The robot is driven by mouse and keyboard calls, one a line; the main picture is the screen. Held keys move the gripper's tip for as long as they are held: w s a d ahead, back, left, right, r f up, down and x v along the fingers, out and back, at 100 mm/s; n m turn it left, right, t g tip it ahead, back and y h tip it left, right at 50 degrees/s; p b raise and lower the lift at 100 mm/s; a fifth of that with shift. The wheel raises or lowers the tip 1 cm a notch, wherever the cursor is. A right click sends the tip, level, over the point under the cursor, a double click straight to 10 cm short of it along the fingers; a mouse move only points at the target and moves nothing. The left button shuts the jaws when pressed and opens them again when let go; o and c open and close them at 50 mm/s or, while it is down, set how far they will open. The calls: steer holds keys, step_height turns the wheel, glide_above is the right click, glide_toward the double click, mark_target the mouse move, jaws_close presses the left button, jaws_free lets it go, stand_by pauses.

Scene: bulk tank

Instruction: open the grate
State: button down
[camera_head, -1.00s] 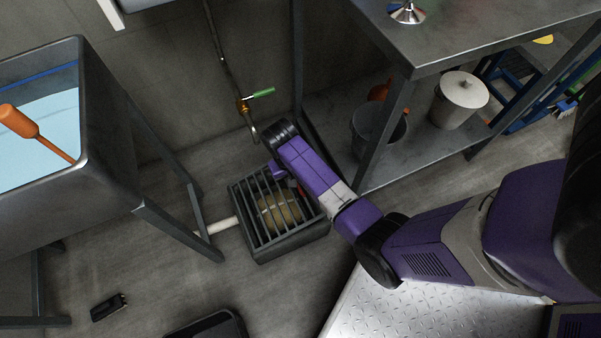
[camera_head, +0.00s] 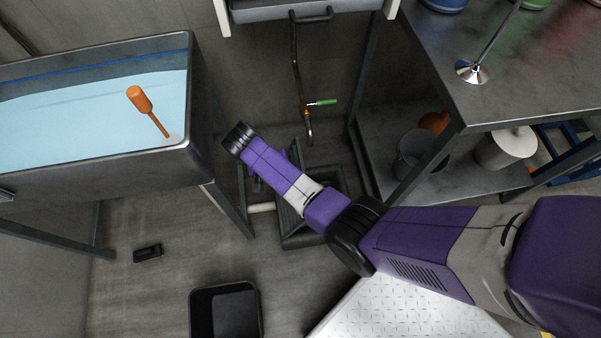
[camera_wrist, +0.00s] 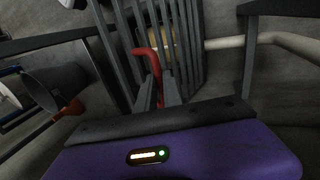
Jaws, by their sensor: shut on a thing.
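The grate (camera_head: 284,208) stands tilted up from the dark floor box (camera_head: 312,241), partly hidden behind my arm in the head view. The box's right part is uncovered. In the wrist view, the grate's dark parallel bars (camera_wrist: 189,42) rise beyond my fingers. A red curved handle (camera_wrist: 151,60) runs down between the fingers. My gripper (camera_wrist: 158,88) is shut on this red handle. In the head view the fingers are hidden by my wrist. A tan rounded thing (camera_wrist: 163,37) shows behind the bars.
A tank of blue liquid (camera_head: 60,125) on legs stands left. A metal shelf table (camera_head: 480,100) stands right, with a bucket (camera_head: 418,150) below. A green-handled tap (camera_head: 322,102) is on the wall behind. A black bin (camera_head: 225,287) stands on the front floor.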

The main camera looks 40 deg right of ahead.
steer(key=shift+w+a+f, duration=0.1)
steer(key=shift+w+a, duration=0.15)
steer(key=shift+a, duration=0.4)
steer(key=shift+w+a+f, duration=0.1)
steer(key=shift+w+a, duration=0.15)
steer(key=shift+a, duration=0.4)
steer(key=c, duration=1.5)
jaws_free()
steer(key=shift+r, duration=0.15)
steer(key=shift+w, duration=0.1)
steer(key=shift+r, duration=0.1)
step_height(320, 180, up, 20)
steer(key=p, duration=0.7)
steer(key=shift+d+f, duration=0.1)
steer(key=shift+f, duration=0.1)
